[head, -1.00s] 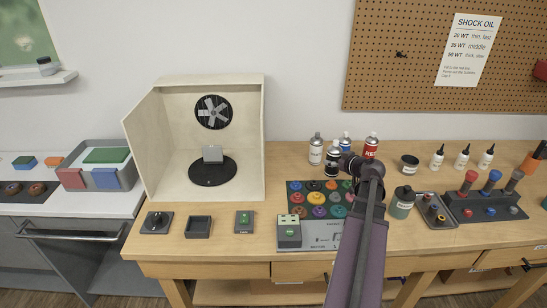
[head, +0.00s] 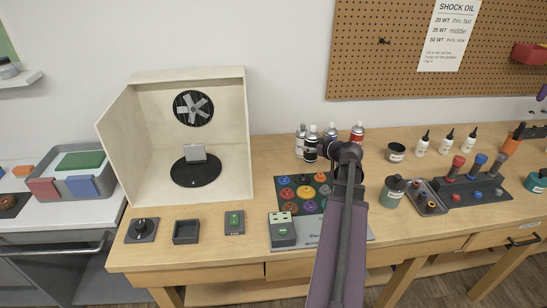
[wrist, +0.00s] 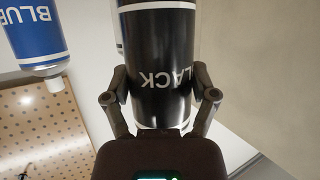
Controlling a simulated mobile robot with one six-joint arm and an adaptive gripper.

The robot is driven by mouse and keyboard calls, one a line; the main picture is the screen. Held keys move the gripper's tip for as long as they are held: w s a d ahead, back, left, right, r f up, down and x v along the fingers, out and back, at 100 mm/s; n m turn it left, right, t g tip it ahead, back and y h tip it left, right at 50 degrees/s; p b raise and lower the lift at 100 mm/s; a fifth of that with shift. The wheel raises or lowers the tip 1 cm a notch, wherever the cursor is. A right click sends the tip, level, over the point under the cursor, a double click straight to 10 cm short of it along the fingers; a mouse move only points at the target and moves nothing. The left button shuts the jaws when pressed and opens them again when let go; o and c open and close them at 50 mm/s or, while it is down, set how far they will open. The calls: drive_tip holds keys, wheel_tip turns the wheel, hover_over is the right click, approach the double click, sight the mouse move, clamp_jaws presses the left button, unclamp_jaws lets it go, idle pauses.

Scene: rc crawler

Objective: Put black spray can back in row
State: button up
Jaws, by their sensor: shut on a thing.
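The black spray can (head: 310,149) is upright at the back of the bench, with its label upside down in the wrist view (wrist: 160,50). My gripper (wrist: 160,82) is shut on it, one finger on each side of its body. In the head view the gripper is mostly hidden behind my own arm. A white spray can (head: 299,142) stands just left of and behind the black can. A blue spray can (head: 330,132) is behind to the right and a red one (head: 357,134) further right. I cannot tell whether the black can's base touches the bench.
The spray booth (head: 120,150) stands to the left. A dark tray of colored paint pots (head: 303,192) lies in front of the cans. The wall is close behind.

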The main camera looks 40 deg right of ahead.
drive_tip(key=w+a+n+y, duration=0.2)
drive_tip(key=a, duration=0.6)
drive_tip(key=w+a+n+y, duration=0.2)
drive_tip(key=a+y, duration=0.1)
drive_tip(key=a, duration=0.5)
drive_tip(key=shift+a+n, duration=0.3)
drive_tip(key=shift+a, duration=0.1)
drive_tip(key=shift+w+d, duration=0.1)
drive_tip(key=shift+w, duration=0.05)
drive_tip(key=w+d+f+b, duration=0.1)
drive_tip(key=w+d, duration=0.9)
drive_tip(key=shift+d+f, duration=0.25)
drive_tip(key=shift+w+d+f+b, duration=0.15)
drive_tip(key=shift+f+b, duration=0.45)
drive_tip(key=shift+b, duration=0.1)
drive_tip(key=shift+w+d+f+b, duration=0.15)
drive_tip(key=shift+f+b, duration=0.45)
drive_tip(key=shift+b, duration=0.05)
drive_tip(key=shift+w+d+f+b, duration=0.15)
drive_tip(key=shift+f+b, duration=0.45)
drive_tip(key=shift+b, duration=0.1)
